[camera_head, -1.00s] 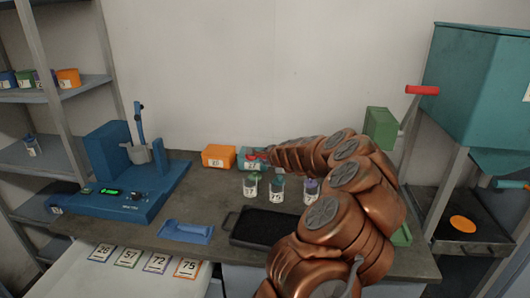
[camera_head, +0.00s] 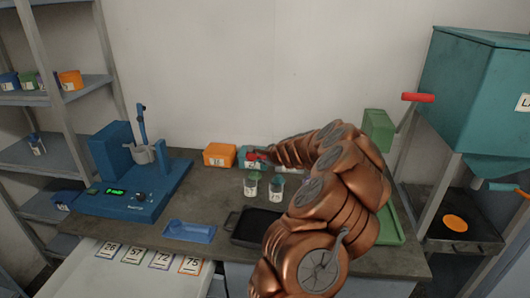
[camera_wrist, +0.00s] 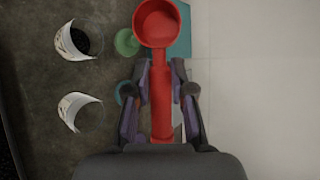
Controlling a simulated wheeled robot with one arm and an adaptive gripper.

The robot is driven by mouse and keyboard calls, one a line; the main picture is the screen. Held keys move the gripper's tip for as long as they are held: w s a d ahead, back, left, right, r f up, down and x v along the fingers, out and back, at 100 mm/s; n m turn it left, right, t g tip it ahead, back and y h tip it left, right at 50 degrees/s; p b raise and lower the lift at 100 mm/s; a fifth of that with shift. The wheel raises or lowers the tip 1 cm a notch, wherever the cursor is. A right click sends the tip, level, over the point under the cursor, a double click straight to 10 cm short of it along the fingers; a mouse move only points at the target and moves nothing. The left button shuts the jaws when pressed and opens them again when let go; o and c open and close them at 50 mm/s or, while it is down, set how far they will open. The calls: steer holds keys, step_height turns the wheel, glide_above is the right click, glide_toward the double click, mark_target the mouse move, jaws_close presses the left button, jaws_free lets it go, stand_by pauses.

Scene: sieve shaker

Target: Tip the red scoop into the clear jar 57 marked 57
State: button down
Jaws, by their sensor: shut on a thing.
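My gripper (camera_wrist: 160,100) is shut on the handle of the red scoop (camera_wrist: 157,25). The scoop's bowl points to the top of the wrist view; its inside looks plain red, and I cannot tell whether it holds anything. In the head view the scoop (camera_head: 257,157) shows small, in front of the teal box. The clear jar 57 (camera_head: 250,186) stands on the bench, left of another clear jar (camera_head: 275,190). In the wrist view, jar 57 seems to be the upper open jar (camera_wrist: 80,40), with dark material inside. The bowl is beside it, not over it.
Behind the jars are an orange box (camera_head: 219,155) and a teal box (camera_head: 244,152). A black tray (camera_head: 247,231) and blue holder (camera_head: 190,230) lie in front. A blue shaker (camera_head: 122,185) stands left. A green disc (camera_wrist: 126,42) lies between jar and scoop.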

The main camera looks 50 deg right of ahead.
steer(key=shift+d+r+p, duration=0.1)
steer(key=shift+r+p, duration=0.25)
steer(key=shift+p, duration=0.85)
steer(key=g+y+p, duration=0.1)
steer(key=p, duration=0.5)
steer(key=shift+r+m, duration=0.1)
steer(key=shift+m, duration=0.3)
steer(key=shift+d+r+y+p, duration=0.15)
steer(key=shift+d+y+p, duration=0.2)
steer(key=shift+p, duration=0.55)
steer(key=shift+a+g, duration=0.15)
steer(key=shift+g, duration=0.15)
steer(key=shift+w+a+f+y, duration=0.1)
steer(key=shift+f+y, duration=0.15)
steer(key=shift+g, duration=0.3)
steer(key=shift+d+r+m+y, duration=0.1)
steer(key=shift+d+m+y, duration=0.1)
steer(key=shift+m+y, duration=0.15)
